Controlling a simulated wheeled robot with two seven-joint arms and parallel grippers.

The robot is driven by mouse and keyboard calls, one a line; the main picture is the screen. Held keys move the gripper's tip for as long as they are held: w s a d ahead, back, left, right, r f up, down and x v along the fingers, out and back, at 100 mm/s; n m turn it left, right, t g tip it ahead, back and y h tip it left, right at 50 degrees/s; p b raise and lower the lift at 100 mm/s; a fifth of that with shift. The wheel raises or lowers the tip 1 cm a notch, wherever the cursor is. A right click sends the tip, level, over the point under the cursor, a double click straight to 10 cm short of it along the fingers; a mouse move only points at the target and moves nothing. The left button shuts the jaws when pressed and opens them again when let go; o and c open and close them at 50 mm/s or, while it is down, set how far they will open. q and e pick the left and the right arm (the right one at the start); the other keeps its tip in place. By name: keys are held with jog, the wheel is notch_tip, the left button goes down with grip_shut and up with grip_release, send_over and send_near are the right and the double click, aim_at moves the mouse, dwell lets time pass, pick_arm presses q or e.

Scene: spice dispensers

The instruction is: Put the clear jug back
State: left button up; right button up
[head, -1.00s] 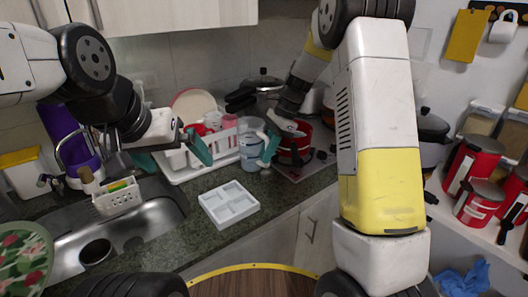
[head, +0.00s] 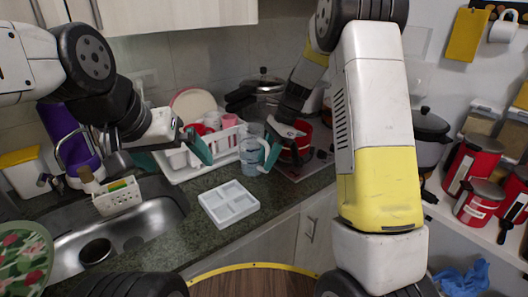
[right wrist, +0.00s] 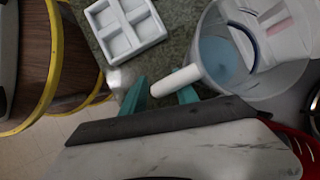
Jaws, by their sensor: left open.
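The clear jug (head: 252,158) stands upright at the right end of the dish rack, over the counter; I cannot tell whether its base touches. It holds some bluish content in the right wrist view (right wrist: 222,58). My right gripper (head: 268,156) is at the jug's pale handle (right wrist: 178,80). One teal finger is on the handle's outer side and the other passes inside the loop, so it looks shut on the handle; the contact is partly hidden. My left gripper (head: 178,158) is open and empty in front of the rack.
The white dish rack (head: 190,172) holds plates and cups. A white sectioned tray (head: 229,203) lies on the counter in front. A red pot (head: 300,145) stands right of the jug. The sink (head: 140,222) is at left.

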jog(key=s+d+r+n+t, duration=0.1)
jog(key=s+d+r, duration=0.15)
jog(key=r, duration=0.55)
jog(key=s+d+r+n+t, duration=0.1)
jog(key=d+r+n, duration=0.1)
jog(key=d+r, duration=0.35)
jog(key=s+r+n+t+h, duration=0.1)
jog(key=s+n+t, duration=0.2)
jog(key=s+n, duration=0.3)
jog(key=s+d+r+n+t+h, duration=0.1)
jog(key=s+n, duration=0.4)
jog(key=s, duration=1)
jog(key=shift+d+r+n+t+h, duration=0.2)
jog(key=shift+r+n+t+h, duration=0.15)
jog(key=shift+r+t, duration=0.45)
jog(key=shift+s+f, duration=0.1)
jog(key=shift+f, duration=0.05)
